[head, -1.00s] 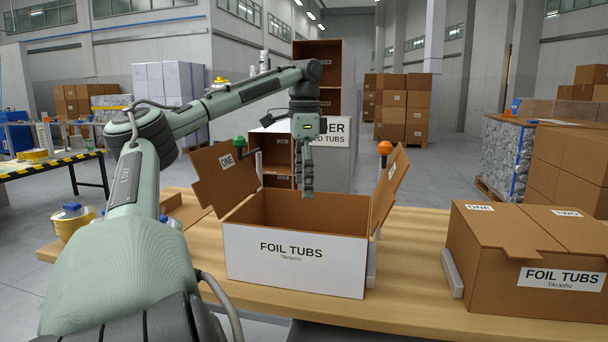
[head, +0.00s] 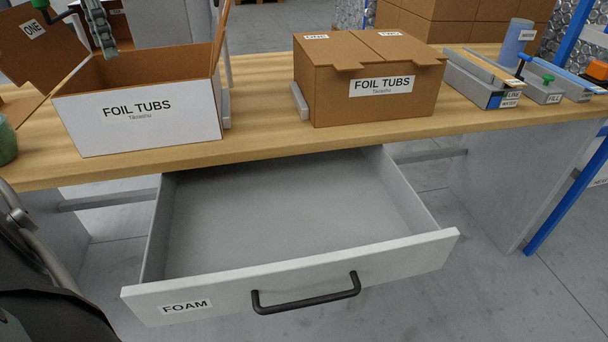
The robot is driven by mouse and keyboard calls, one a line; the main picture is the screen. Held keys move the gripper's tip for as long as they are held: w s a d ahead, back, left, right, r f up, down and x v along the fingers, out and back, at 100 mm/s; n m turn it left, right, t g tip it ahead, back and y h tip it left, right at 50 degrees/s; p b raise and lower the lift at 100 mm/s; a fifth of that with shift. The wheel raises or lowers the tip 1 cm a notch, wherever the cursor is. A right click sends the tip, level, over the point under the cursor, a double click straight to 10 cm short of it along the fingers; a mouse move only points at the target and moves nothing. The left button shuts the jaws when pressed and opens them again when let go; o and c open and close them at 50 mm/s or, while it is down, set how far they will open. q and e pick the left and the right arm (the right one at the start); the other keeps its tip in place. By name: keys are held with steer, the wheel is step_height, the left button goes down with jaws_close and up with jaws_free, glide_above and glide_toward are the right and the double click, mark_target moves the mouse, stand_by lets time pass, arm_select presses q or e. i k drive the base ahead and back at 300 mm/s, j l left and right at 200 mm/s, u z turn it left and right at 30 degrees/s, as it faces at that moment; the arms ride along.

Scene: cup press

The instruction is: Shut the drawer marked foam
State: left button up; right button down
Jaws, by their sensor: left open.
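The drawer marked FOAM (head: 225,290) hangs open below the wooden table, pulled well out toward me. It is grey and looks empty inside. Its white front bears a black bar handle (head: 306,297) right of the FOAM label (head: 186,307). My left gripper (head: 103,45) is at the top left, over the open FOIL TUBS box, far from the drawer. It is open, with nothing seen in it. My right gripper is not in view.
An open FOIL TUBS box (head: 140,122) stands on the table (head: 260,145) at left; a closed FOIL TUBS box (head: 370,90) stands right of it. Small grey trays (head: 485,85) and a blue cup (head: 517,42) are farther right. The floor before the drawer is clear.

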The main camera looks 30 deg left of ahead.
mark_target(269, 237)
steer(key=k+l+u, duration=0.2)
steer(key=l+u, duration=0.2)
steer(key=l, duration=0.15)
steer(key=i+j+u, duration=0.15)
steer(key=j, duration=0.2)
steer(key=i+j+u, duration=0.15)
steer(key=i+j, duration=0.05)
steer(key=j, duration=0.1)
